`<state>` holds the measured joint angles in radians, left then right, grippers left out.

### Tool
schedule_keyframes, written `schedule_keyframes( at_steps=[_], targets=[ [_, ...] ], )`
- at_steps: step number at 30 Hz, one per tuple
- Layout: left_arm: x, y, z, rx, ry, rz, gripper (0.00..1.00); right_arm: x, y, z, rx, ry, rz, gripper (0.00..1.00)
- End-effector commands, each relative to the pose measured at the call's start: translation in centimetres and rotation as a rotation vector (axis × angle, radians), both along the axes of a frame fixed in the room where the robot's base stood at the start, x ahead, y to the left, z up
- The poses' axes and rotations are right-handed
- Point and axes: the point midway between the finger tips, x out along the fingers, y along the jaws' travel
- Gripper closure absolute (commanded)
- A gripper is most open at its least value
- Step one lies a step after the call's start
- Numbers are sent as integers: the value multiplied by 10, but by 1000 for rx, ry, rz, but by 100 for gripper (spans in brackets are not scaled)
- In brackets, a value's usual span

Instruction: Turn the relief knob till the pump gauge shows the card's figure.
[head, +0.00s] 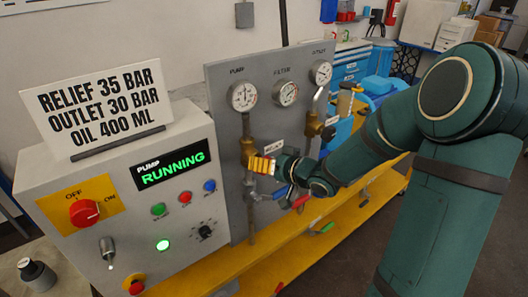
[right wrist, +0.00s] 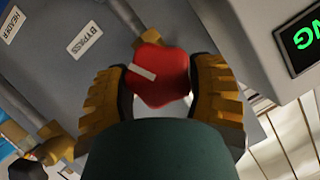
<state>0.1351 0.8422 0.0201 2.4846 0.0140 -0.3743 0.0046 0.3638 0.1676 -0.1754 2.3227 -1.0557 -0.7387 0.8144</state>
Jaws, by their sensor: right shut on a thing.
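The relief knob (right wrist: 160,78) is red with a white pointer line and sits between the yellow fingers of my right gripper (right wrist: 162,90) in the right wrist view. In the head view my right gripper (head: 261,165) is shut at the brass valve (head: 248,147) below the pump gauge, and the knob is mostly hidden. The pump gauge (head: 243,96) is a round white dial at the panel's left; its reading is too small to tell. The white card (head: 97,108) reads RELIEF 35 BAR, OUTLET 30 BAR, OIL 400 ML. My left gripper is not in view.
The grey control box (head: 130,215) stands left of the gripper; its display (head: 172,166) reads PUMP RUNNING. Filter (head: 286,92) and outlet (head: 321,72) gauges are on the panel. Red and blue lever handles lie just below my gripper. A BYPASS label (right wrist: 85,40) is beside the knob.

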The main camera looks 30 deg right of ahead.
Motion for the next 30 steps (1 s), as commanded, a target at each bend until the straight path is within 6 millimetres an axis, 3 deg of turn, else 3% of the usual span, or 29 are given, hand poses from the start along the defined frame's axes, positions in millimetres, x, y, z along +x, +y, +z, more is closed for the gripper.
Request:
schedule_keyframes(
  at_steps=[3,9,29,30],
  targets=[
    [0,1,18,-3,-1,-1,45,-1,-1,1,77,11,-1,77],
    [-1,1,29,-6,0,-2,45,-1,-1,0,171,18,0,77],
    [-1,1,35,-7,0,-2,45,0,-1,-2,229,21,0,77],
    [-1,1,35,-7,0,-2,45,0,-1,-2,229,21,0,32]
  ],
)
